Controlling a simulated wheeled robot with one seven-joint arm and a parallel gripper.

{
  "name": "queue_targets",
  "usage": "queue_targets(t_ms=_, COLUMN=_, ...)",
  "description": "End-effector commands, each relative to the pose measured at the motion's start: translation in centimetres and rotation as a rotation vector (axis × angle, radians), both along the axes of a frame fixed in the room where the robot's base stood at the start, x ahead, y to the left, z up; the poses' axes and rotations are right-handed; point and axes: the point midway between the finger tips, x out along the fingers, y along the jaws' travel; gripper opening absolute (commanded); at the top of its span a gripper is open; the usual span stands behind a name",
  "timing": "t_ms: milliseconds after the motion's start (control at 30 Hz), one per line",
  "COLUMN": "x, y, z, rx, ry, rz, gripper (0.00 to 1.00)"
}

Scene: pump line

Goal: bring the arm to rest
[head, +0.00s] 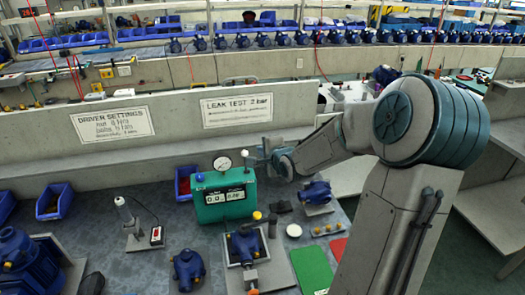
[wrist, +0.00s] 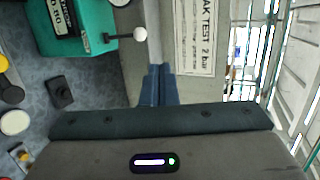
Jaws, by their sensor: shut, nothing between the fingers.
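My gripper (head: 262,150) is held up in the air above the back of the workbench, in front of the low grey wall. In the head view it is just right of the round white gauge and above the green test box (head: 224,199). In the wrist view the two blue-grey fingers (wrist: 158,82) lie together with nothing between them. My arm bends from the upper right down to the gripper. The green box also shows at the upper left of the wrist view (wrist: 82,35), apart from the fingers.
A blue pump (head: 246,244) sits in a fixture in front of the green box. Other blue pumps (head: 188,269) stand on the bench. A green mat (head: 311,268) and a red mat (head: 338,248) lie at right. The "LEAK TEST 2 bar" sign (head: 237,110) is on the wall behind.

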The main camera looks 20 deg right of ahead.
Motion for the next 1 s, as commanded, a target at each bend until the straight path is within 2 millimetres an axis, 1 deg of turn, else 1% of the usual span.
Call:
queue_targets(t_ms=167, x=0.0, y=0.0, z=0.0, rx=0.0, ry=0.0, rz=0.0, gripper=0.0)
queue_targets(t_ms=267, x=-0.3, y=0.5, z=-0.2, rx=-0.047, ry=0.023, rz=0.015, gripper=0.0)
queue_targets(t_ms=367, x=-1.6, y=1.5, z=-0.7, rx=-0.184, ry=0.093, rz=0.062, gripper=0.0)
queue_targets(t_ms=433, x=-3.1, y=2.3, z=-1.0, rx=-0.321, ry=0.163, rz=0.112, gripper=0.0)
queue_targets(t_ms=567, x=-6.8, y=3.5, z=-0.9, rx=-0.585, ry=0.305, rz=0.225, gripper=0.0)
queue_targets(t_ms=667, x=-10.1, y=4.1, z=-0.1, rx=-0.758, ry=0.401, rz=0.32, gripper=0.0)
queue_targets(t_ms=700, x=-11.5, y=4.4, z=0.2, rx=-0.817, ry=0.437, rz=0.361, gripper=0.0)
queue_targets(t_ms=767, x=-13.7, y=4.9, z=0.9, rx=-0.897, ry=0.485, rz=0.428, gripper=0.0)
queue_targets(t_ms=800, x=-15.2, y=5.1, z=1.3, rx=-0.944, ry=0.514, rz=0.475, gripper=0.0)
queue_targets(t_ms=867, x=-17.5, y=5.6, z=1.9, rx=-1.005, ry=0.551, rz=0.55, gripper=0.0)
queue_targets(t_ms=900, x=-19.1, y=6.0, z=2.3, rx=-1.041, ry=0.57, rz=0.605, gripper=0.0)
queue_targets(t_ms=967, x=-21.5, y=6.5, z=2.9, rx=-1.084, ry=0.594, rz=0.692, gripper=0.0)
queue_targets(t_ms=1000, x=-23.1, y=6.9, z=3.1, rx=-1.106, ry=0.605, rz=0.752, gripper=0.0)
